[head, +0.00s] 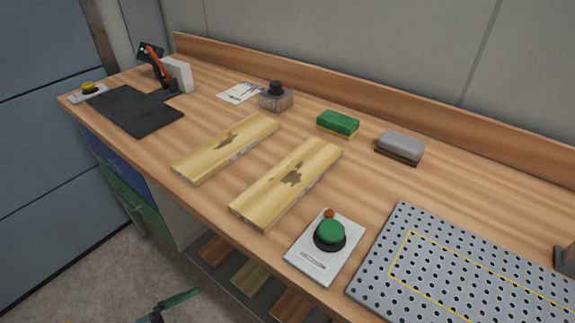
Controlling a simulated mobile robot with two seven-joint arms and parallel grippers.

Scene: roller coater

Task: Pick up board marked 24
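Two pale yellow wooden boards with dark brown patches lie flat and apart on the wooden workbench (215,212). The left board (205,156) is farther back, and the right board (262,202) is nearer the middle. I cannot read the number 24 on either one. Part of what looks like my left gripper (170,306), dark with a green strip, shows at the bottom edge, below and in front of the bench, away from both boards. Its opening cannot be made out. My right gripper is not in view.
A green push button (330,232) on a grey plate and a perforated metal plate (378,288) are at the right. A green sponge (338,123), grey block (400,147), ink bottle (276,97) and paper card (240,93) stand behind. A black mat (125,110) lies left.

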